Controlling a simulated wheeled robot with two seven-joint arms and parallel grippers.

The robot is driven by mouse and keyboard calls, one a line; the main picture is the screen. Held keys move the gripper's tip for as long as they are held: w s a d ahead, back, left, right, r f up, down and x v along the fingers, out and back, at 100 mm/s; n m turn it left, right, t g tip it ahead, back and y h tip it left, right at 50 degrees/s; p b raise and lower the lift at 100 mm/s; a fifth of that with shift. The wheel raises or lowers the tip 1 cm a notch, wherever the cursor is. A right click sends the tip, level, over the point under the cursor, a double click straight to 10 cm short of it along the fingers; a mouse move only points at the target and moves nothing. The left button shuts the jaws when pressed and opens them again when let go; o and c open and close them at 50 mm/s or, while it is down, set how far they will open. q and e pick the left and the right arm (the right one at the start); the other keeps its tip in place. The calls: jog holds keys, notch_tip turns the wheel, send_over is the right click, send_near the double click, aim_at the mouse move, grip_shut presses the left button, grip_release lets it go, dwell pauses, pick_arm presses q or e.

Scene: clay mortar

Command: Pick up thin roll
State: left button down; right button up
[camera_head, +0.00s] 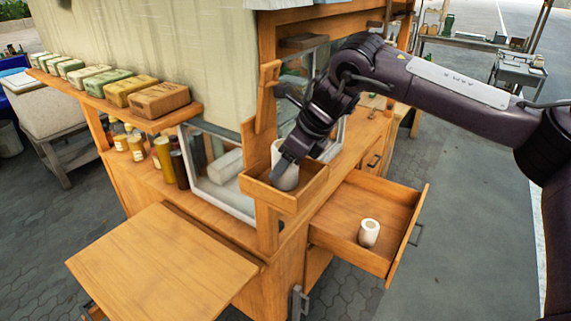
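A white roll (287,178) stands upright in a small wooden box (284,200) at the corner of the wooden cart. A smaller, short white roll (369,233) with a hole in its top stands in the open drawer (349,212) to the lower right. I cannot tell for sure which one is the thin roll. My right gripper (291,152) reaches down from the upper right to the top of the roll in the box. Its dark fingers overlap that roll, and whether they grip it is hidden. My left gripper is not in view.
A glass-sided case (217,173) stands left of the box. A shelf (117,112) holds several wrapped bars, with bottles and jars (137,147) below it. A bare wooden board (161,263) juts out at the front. The floor right of the drawer is clear.

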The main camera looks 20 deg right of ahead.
jog(key=c, duration=0.5)
jog(key=shift+c, duration=0.2)
